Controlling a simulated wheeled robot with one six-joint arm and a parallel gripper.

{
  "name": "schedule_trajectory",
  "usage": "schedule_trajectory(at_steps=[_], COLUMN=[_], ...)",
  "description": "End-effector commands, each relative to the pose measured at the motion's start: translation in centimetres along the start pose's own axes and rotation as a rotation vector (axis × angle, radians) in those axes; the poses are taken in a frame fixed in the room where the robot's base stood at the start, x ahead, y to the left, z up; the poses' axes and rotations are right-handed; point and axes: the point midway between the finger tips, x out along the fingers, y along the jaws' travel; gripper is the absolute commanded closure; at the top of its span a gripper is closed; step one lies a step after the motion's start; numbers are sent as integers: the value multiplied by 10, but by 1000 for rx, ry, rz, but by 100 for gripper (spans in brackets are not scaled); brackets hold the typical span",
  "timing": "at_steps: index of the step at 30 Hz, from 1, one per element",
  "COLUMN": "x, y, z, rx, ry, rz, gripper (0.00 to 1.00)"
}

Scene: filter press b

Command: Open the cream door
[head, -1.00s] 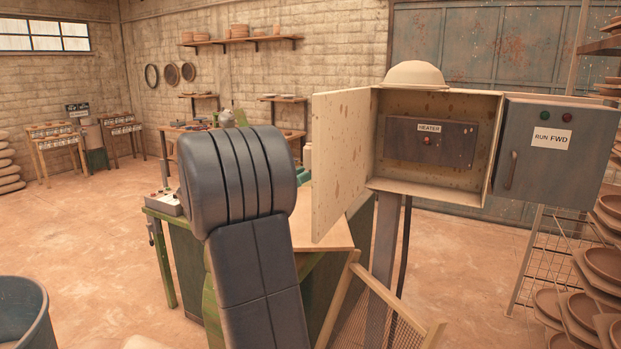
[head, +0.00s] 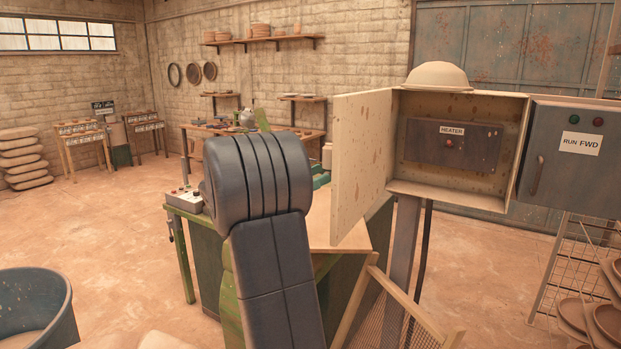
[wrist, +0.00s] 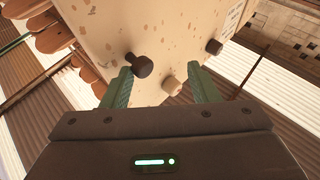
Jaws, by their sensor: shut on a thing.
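The cream door (head: 360,160), spotted with rust, stands swung out to the left of its cream box (head: 520,160). The box is open to view, with a dark panel (head: 420,145) marked HEATER inside. My gripper (wrist: 160,70) is hidden in the head view behind my arm and the door. In the wrist view its two green fingers lie against a spotted cream surface (wrist: 170,35), which looks like the door. The exact part gripped is unclear.
A grey cabinet (head: 575,185) marked RUN FWD adjoins the box on the right. A cream hard hat (head: 438,76) sits on the box. A wooden-framed mesh screen (head: 400,315) leans below, by a green bench (head: 205,255). A blue tub (head: 40,310) stands at lower left.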

Motion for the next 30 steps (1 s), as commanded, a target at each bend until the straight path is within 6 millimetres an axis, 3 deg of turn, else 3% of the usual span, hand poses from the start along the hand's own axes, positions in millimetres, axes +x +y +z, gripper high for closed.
schedule_trajectory(at_steps=[14,24,30], x=[-2,-56,-76], y=[-2,1,3], z=[-1,-1,-3], rx=[6,6,5], ry=[4,4,5], rz=[-8,-6,-2], gripper=[58,58,58])
